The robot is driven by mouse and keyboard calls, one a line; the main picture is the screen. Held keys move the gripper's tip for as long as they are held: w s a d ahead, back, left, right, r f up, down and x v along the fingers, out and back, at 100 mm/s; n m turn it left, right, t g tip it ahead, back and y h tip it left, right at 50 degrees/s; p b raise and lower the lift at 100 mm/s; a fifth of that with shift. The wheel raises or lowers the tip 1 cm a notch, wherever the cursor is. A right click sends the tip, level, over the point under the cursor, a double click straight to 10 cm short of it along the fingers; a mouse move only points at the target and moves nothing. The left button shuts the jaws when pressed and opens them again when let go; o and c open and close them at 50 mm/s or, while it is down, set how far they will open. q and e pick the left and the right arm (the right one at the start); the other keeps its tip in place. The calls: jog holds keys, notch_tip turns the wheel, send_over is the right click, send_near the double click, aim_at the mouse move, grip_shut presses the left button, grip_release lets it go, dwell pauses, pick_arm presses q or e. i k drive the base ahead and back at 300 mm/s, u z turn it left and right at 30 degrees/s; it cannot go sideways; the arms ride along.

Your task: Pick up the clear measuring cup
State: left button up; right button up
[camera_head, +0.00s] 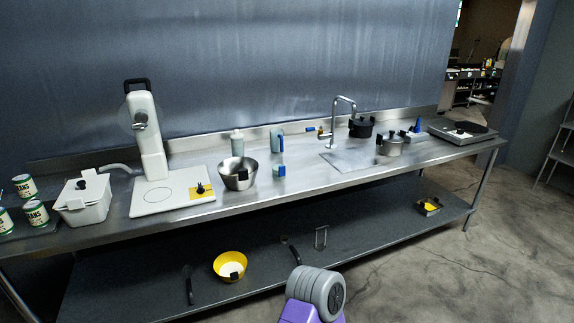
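A translucent, pale cup with a blue strip on its side (275,143) stands upright at the back of the steel counter (300,190), behind and right of a metal bowl (238,176). It looks like the clear measuring cup, but it is small here and I cannot make out any markings. A small blue-and-white item (279,171) sits in front of it. Neither of my grippers shows; only a grey and purple part of my own body is at the bottom centre.
A white stand mixer (147,150), a lidded white container (82,203) and green cans (36,213) stand left. A white bottle (237,143) is beside the cup. The faucet (334,125), pots (390,146) and burner (462,132) are right. A yellow bowl (231,264) sits on the lower shelf.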

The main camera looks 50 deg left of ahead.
aim_at(280, 170)
jog(key=u, duration=0.45)
jog(key=i, duration=2.1)
jog(key=u, duration=1.9)
jog(key=i, duration=0.9)
jog(key=u, duration=0.95)
